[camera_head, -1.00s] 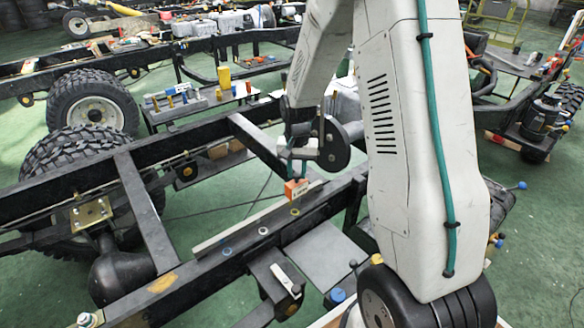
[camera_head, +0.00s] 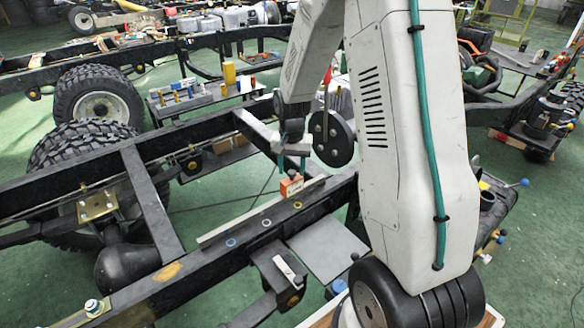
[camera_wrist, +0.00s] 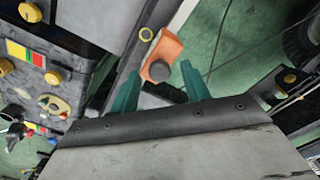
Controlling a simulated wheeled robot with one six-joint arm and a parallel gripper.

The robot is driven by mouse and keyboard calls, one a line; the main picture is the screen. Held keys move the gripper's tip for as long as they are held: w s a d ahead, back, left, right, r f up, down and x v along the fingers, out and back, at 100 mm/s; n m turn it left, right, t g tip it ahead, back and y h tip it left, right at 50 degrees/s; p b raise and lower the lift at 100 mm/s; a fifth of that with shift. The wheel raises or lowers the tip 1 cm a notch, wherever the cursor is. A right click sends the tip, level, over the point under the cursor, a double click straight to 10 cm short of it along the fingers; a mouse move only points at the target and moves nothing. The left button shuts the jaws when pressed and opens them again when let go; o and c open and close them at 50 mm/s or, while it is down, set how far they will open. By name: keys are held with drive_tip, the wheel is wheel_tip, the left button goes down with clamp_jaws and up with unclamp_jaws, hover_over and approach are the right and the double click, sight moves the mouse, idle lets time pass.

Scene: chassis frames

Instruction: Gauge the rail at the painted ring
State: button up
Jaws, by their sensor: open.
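An orange gauge block (camera_head: 291,187) with a pale label stands at the light straight strip (camera_head: 240,219) along the dark chassis rail (camera_head: 200,262). A blue-white ring (camera_head: 231,242), a yellowish ring (camera_head: 266,222) and an orange-yellow ring (camera_head: 298,205) mark the rail top; the last lies just in front of the block. In the wrist view the block (camera_wrist: 161,52) shows a dark round knob, with a yellow ring (camera_wrist: 146,34) close beside it. My gripper (camera_wrist: 160,88) is open, its teal fingers on either side of the knob with gaps. The block's underside is hidden.
A cross member (camera_head: 150,200) and tyres (camera_head: 97,102) lie left. A small bench (camera_head: 200,99) with coloured parts stands behind the rail. A grey plate (camera_head: 327,250) and a bracket (camera_head: 280,272) sit in front. Wrist view shows a yellow-knobbed panel (camera_wrist: 45,70) at left.

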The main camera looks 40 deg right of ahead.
wheel_tip(320, 180, up, 7)
drive_tip(key=shift+r, duration=0.15)
idle(0.6)
drive_tip(key=shift+s+a, duration=0.1)
drive_tip(key=shift+s, duration=0.1)
drive_tip(key=s+a+r+n, duration=0.3)
drive_tip(key=s+a+r, duration=0.1)
drive_tip(key=s, duration=0.5)
drive_tip(key=s+a+r+n+t, duration=0.1)
drive_tip(key=s+a+r+n, duration=0.1)
drive_tip(key=s+a+r, duration=0.3)
drive_tip(key=s+a+r+n, duration=0.3)
drive_tip(key=s+r, duration=0.4)
drive_tip(key=s, duration=0.7)
drive_tip(key=shift+a+r+n, duration=0.25)
drive_tip(key=shift+a+n, duration=0.05)
drive_tip(key=shift+a, duration=0.45)
idle(0.4)
